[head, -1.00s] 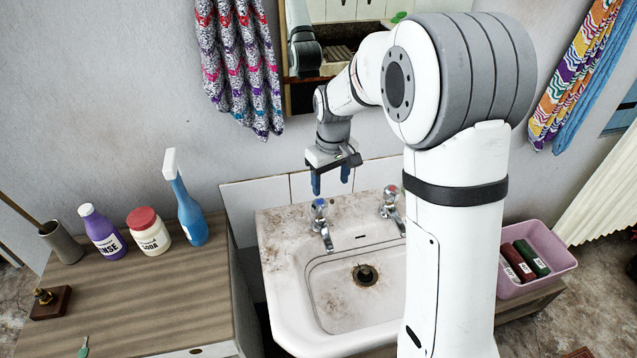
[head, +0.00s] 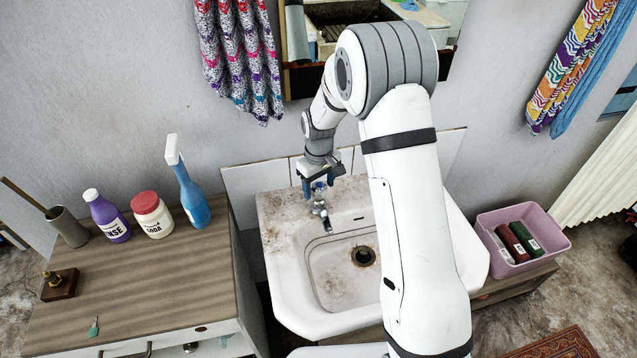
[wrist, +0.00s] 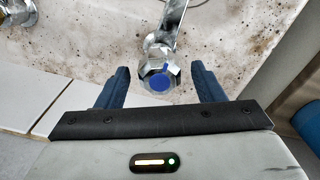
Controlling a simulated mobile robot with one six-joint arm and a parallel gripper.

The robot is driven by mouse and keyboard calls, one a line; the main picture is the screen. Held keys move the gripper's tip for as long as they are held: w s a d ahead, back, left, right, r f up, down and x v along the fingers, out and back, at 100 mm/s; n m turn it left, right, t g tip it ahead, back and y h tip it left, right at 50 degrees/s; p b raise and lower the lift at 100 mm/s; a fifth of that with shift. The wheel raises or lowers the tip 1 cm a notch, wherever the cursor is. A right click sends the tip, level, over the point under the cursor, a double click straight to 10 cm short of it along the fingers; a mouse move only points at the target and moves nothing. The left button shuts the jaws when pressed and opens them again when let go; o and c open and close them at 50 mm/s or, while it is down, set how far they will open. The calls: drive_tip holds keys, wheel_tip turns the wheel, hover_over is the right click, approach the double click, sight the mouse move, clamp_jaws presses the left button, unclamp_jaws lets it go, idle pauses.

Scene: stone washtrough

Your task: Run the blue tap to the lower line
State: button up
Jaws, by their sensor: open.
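The blue tap (head: 321,211) is chrome with a blue disc on its knob and stands at the back left of the stained white basin (head: 300,318). In the wrist view the blue-marked knob (wrist: 160,80) lies between the two open blue fingers of my gripper (wrist: 160,88), with gaps on both sides. In the head view my gripper (head: 319,184) is pointing down at the knob, partly hiding it. A thin dark line runs around the basin's inner wall. I see no water in the basin or stream from the spout. The drain (head: 363,256) is dark.
Another chrome fitting shows at the wrist view's upper left (wrist: 18,12). My arm hides the basin's right back. A wooden cabinet (head: 150,290) with several bottles stands left. A pink tub (head: 490,245) with rolled items sits right. White tiles (head: 250,180) back the basin.

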drive_tip(key=c, duration=0.9)
drive_tip(key=shift+a, duration=0.15)
drive_tip(key=shift+c, duration=0.4)
drive_tip(key=shift+f+n+b, duration=0.15)
drive_tip(key=shift+n+b, duration=0.8)
drive_tip(key=shift+n, duration=0.15)
drive_tip(key=shift+n+b, duration=1.1)
drive_tip(key=shift+n, duration=0.9)
drive_tip(key=o, duration=1)
